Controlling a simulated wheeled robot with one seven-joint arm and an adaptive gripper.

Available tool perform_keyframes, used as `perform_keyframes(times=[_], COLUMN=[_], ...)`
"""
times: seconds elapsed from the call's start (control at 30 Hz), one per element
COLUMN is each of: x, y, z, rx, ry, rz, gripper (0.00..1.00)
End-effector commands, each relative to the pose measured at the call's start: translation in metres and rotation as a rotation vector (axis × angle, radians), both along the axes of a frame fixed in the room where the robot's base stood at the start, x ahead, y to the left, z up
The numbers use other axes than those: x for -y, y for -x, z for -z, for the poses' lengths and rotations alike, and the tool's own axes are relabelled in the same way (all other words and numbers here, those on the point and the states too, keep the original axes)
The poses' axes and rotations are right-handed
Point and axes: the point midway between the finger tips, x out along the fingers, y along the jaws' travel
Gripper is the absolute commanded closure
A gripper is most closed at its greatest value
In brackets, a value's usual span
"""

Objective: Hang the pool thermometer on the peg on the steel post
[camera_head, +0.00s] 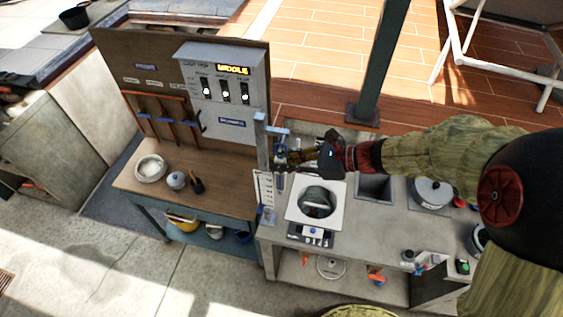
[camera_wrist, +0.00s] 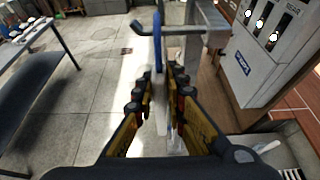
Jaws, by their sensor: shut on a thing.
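The pool thermometer has a thin blue loop (camera_wrist: 157,42) and a pale body (camera_wrist: 161,112), seen nearly edge-on in the wrist view. My gripper (camera_wrist: 164,100) is shut on the body, its yellow and black fingers on both sides. In the head view my gripper (camera_head: 289,158) is beside the steel post (camera_head: 261,148), just below its peg (camera_head: 277,130). The grey peg also shows in the wrist view (camera_wrist: 188,29). The blue loop overlaps the peg there; I cannot tell whether it is around it or in front. The fingers hide much of the body.
The switch panel (camera_head: 222,78) stands left of the post on a brown backboard. A wooden bench (camera_head: 140,182) holds bowls. Below my gripper, a white square unit (camera_head: 316,201) sits on the grey counter (camera_head: 350,225). A dark green column (camera_head: 379,60) stands behind.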

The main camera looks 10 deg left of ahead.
Motion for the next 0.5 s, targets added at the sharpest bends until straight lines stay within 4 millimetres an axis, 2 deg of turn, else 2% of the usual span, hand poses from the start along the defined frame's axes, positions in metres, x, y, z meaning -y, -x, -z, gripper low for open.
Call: perform_keyframes(times=[0.2,0.23,0.5], x=[0.0000,0.0000,0.0000], y=[0.0001,0.0001,0.0001], z=[-0.0001,-0.0001,-0.0001], rx=[0.000,0.000,0.000], ry=[0.000,0.000,0.000], rz=[0.000,0.000,0.000], gripper=[1.00,0.86,0.70])
